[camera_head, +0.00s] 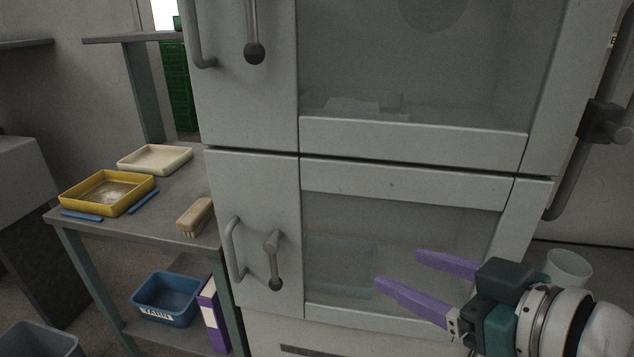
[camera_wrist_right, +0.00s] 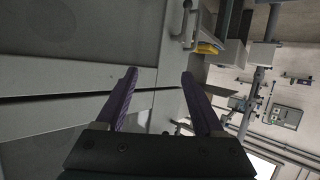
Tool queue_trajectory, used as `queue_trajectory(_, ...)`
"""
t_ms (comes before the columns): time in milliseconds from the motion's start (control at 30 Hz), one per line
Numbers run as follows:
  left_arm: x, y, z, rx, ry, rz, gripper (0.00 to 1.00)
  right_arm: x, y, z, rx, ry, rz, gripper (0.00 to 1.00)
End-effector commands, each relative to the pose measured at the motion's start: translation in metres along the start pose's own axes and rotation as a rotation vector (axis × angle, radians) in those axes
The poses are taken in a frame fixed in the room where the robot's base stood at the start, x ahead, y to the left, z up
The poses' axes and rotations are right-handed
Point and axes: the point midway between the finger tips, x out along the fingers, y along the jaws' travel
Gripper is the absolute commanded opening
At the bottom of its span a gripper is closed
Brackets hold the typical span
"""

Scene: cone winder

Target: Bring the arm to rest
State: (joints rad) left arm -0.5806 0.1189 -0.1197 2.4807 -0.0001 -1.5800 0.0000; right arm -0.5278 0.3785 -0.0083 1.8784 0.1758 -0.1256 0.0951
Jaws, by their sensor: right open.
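My right gripper (camera_head: 397,269) comes in from the lower right in the head view, with two purple fingers spread apart and nothing between them. It is in front of the lower glazed door of a grey cabinet (camera_head: 408,179). In the right wrist view the same fingers (camera_wrist_right: 158,82) stand apart and empty, with the cabinet front (camera_wrist_right: 60,40) behind them. Both cabinet doors look shut. My left gripper does not show in either view.
Left of the cabinet, a grey table (camera_head: 160,222) carries a yellow tray (camera_head: 108,208), a cream tray (camera_head: 155,170) and a brush (camera_head: 195,216). A blue bin (camera_head: 166,318) sits below. Door handles (camera_head: 236,250) stick out. A white cup-like container (camera_head: 568,266) is behind my right wrist.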

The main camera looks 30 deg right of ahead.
Motion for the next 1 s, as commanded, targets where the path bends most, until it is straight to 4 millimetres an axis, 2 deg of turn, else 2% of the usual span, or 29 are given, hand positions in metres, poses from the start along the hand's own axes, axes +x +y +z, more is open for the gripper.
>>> queue_trajectory(533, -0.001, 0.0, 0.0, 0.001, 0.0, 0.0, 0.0, -0.001, -0.001, -0.001, 0.0, -0.006, -0.001, 0.7)
queue_trajectory(667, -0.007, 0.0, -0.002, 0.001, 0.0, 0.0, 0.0, -0.004, -0.009, -0.001, 0.001, -0.057, -0.006, 0.7)
queue_trajectory(833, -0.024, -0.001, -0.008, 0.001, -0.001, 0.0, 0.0, -0.025, -0.038, 0.001, -0.001, -0.287, -0.022, 0.7)
queue_trajectory(1000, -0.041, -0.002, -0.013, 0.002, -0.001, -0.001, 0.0, -0.07, -0.063, 0.002, -0.011, -0.566, -0.035, 0.7)
